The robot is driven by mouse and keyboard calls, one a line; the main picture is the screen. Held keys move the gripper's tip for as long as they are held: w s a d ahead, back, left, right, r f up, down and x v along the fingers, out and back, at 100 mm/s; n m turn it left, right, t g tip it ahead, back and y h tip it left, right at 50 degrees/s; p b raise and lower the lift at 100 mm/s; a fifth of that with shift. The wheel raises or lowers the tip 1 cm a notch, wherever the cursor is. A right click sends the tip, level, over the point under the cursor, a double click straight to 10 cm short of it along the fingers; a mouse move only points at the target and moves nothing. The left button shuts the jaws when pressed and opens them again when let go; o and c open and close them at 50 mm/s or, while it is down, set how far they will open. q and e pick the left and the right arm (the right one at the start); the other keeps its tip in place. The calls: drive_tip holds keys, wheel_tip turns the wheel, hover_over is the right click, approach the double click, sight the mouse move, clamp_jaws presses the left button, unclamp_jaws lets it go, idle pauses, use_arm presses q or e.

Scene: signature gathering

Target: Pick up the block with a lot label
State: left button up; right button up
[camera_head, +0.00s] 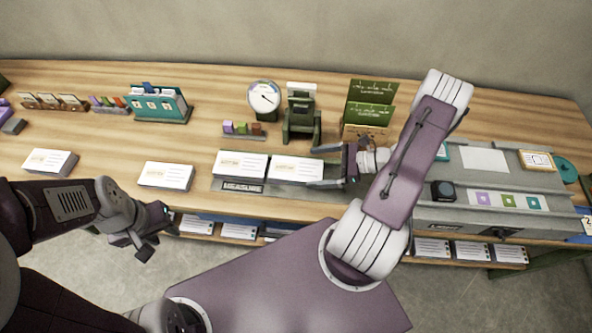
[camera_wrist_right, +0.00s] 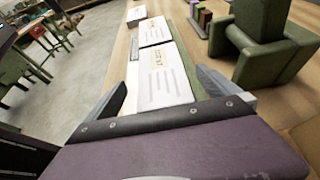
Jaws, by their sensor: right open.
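Two white blocks with printed labels lie side by side on the grey MEASURE tray (camera_head: 226,187): a left block (camera_head: 240,164) and a right block (camera_head: 297,170). Their label wording is too small to read surely. My right gripper (camera_head: 318,167) is open at the right block's right end. In the right wrist view, its fingers (camera_wrist_right: 160,78) stand on either side of the near block (camera_wrist_right: 163,84), with the other block (camera_wrist_right: 155,31) beyond. Contact cannot be told. My left gripper (camera_head: 137,246) hangs in front of the table edge; its jaw opening is unclear.
More white blocks lie on the table (camera_head: 110,180) to the left, one near (camera_head: 165,175) and one far (camera_head: 50,162). A grey station (camera_head: 470,212) fills the right.

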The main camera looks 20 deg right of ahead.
sight(296, 169)
drive_tip(key=x, duration=0.4)
drive_tip(key=shift+a+p, duration=0.2)
drive_tip(key=shift+p, duration=0.15)
drive_tip(key=shift+w+a+f, duration=0.1)
drive_tip(key=shift+w+f, duration=0.05)
drive_tip(key=shift+w, duration=0.1)
drive_tip(key=c, duration=1.8)
